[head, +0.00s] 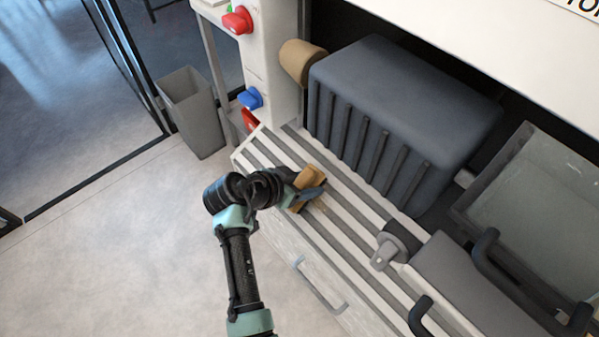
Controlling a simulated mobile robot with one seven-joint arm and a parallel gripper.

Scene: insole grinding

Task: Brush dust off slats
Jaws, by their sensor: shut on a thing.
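The slats (349,236) are light strips with dark gaps, running diagonally across the top of the machine's front shelf. My gripper (301,190) is over the left part of the slats and is shut on a brush (309,177) with a tan wooden body. The brush is down at the slats; I cannot tell how firmly it touches them. A small patch of tan dust (320,209) shows on the slats just right of the gripper. The gripper hides part of the brush and the slats under it.
A large dark ribbed housing (400,105) stands behind the slats. A grey clamp-like knob (390,248) and black handles (420,314) stand to the right. Red (238,20) and blue (250,98) knobs are on the post at left. A grey bin (194,112) stands on open floor.

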